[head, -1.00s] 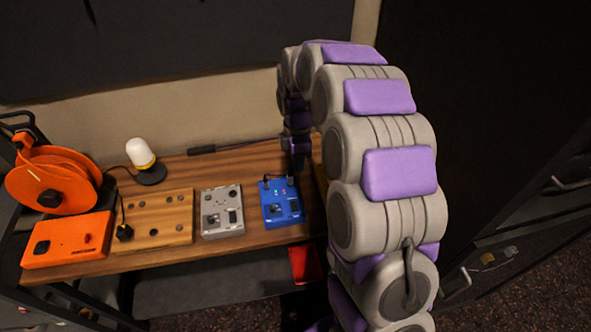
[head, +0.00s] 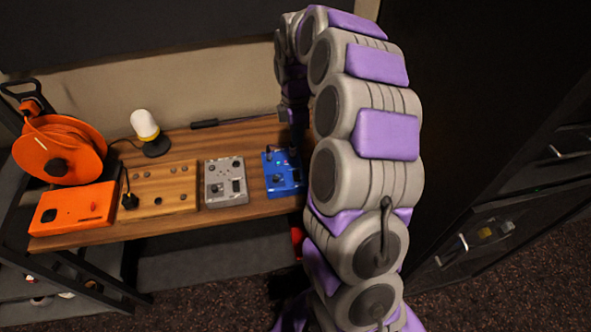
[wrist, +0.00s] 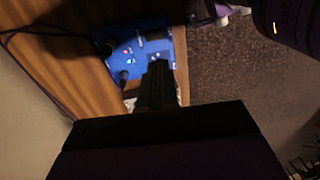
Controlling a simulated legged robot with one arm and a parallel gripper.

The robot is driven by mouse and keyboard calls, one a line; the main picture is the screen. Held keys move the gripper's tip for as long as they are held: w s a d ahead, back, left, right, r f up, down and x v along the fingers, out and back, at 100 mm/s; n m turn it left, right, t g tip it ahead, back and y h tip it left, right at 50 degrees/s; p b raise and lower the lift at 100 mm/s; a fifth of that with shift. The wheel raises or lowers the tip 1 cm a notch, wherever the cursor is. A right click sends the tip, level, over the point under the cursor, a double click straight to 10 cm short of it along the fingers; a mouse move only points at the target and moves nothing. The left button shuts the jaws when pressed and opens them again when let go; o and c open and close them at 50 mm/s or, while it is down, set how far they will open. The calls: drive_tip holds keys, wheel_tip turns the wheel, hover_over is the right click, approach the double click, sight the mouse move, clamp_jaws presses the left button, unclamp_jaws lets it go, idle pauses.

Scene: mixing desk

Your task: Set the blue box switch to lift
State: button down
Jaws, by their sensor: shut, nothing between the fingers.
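The blue box (head: 283,175) lies at the right end of the wooden desk in the head view, partly hidden by my arm. It has a black knob and small lit dots on its top. It also shows in the wrist view (wrist: 140,50), with dark knobs along its left side. My gripper (wrist: 158,70) is shut and empty, its dark fingers reaching over the near edge of the blue box. I cannot tell whether the fingertips touch it. In the head view the gripper end is a dark shape above the box. The switch position is not readable.
Left of the blue box are a grey box (head: 226,181), a wooden panel with knobs (head: 160,188) and an orange box (head: 72,215). An orange cable reel (head: 60,150) and a white lamp (head: 145,125) stand behind. A dark cabinet (head: 500,215) is at the right.

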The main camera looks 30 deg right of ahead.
sight(297, 179)
drive_tip(key=f+b, duration=0.1)
drive_tip(key=f, duration=0.3)
drive_tip(key=s+f+b, duration=0.1)
drive_tip(key=f, duration=0.3)
drive_tip(key=f+b, duration=0.1)
drive_tip(key=f, duration=0.3)
drive_tip(key=shift+s+a+f, duration=0.25)
drive_tip(key=shift+a+f, duration=0.1)
drive_tip(key=shift+a+f+b, duration=0.3)
drive_tip(key=shift+a+f, duration=0.05)
drive_tip(key=shift+f, duration=0.25)
drive_tip(key=shift+s+d, duration=0.1)
drive_tip(key=shift+d, duration=0.35)
drive_tip(key=shift+a+f, duration=0.15)
drive_tip(key=shift+a, duration=0.05)
drive_tip(key=shift+w+d+r+p, duration=0.2)
drive_tip(key=shift+w+p, duration=0.45)
drive_tip(key=shift+w, duration=0.15)
drive_tip(key=shift+r, duration=0.1)
